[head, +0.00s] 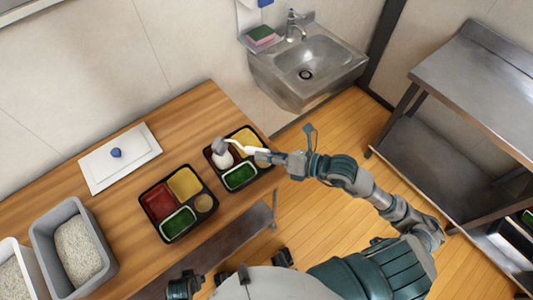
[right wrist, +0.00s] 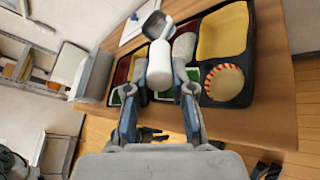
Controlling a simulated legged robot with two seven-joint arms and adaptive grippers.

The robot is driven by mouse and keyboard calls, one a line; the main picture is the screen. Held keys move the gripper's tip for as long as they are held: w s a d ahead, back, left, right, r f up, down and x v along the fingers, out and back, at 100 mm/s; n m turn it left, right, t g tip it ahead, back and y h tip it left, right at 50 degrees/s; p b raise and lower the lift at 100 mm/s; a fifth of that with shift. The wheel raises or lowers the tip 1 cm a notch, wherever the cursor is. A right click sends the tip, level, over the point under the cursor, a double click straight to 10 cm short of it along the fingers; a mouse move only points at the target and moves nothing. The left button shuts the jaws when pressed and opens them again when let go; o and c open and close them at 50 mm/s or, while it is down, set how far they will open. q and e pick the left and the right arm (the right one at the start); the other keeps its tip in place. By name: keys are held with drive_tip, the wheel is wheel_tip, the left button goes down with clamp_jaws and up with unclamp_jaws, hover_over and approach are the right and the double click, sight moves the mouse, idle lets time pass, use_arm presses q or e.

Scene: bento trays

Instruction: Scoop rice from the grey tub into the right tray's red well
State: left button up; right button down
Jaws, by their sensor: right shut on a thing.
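My right gripper (head: 272,157) is shut on the white handle (right wrist: 160,66) of a scoop. The scoop's grey bowl (head: 218,146) is over the left side of the right tray (head: 258,176); in the right wrist view the bowl (right wrist: 157,25) looks empty, its tilt hard to judge. The mound also shows in the right wrist view (right wrist: 183,46), partly behind the handle. The grey tub (head: 40,236) holds rice at the lower left.
The left tray (head: 142,198) has red, yellow and green wells and a round cup. A white board (head: 100,184) with a blue knob lies behind it. A second rice tub (head: 35,262) stands at the far left. A sink (head: 310,70) and steel table (head: 480,65) stand beyond.

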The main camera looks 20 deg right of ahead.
drive_tip(key=shift+r, duration=0.1)
idle(0.3)
wheel_tip(320, 180, up, 5)
drive_tip(key=p, duration=0.4)
drive_tip(key=shift+r+p, duration=0.1)
drive_tip(key=shift+p, duration=0.25)
drive_tip(key=shift+f, duration=0.2)
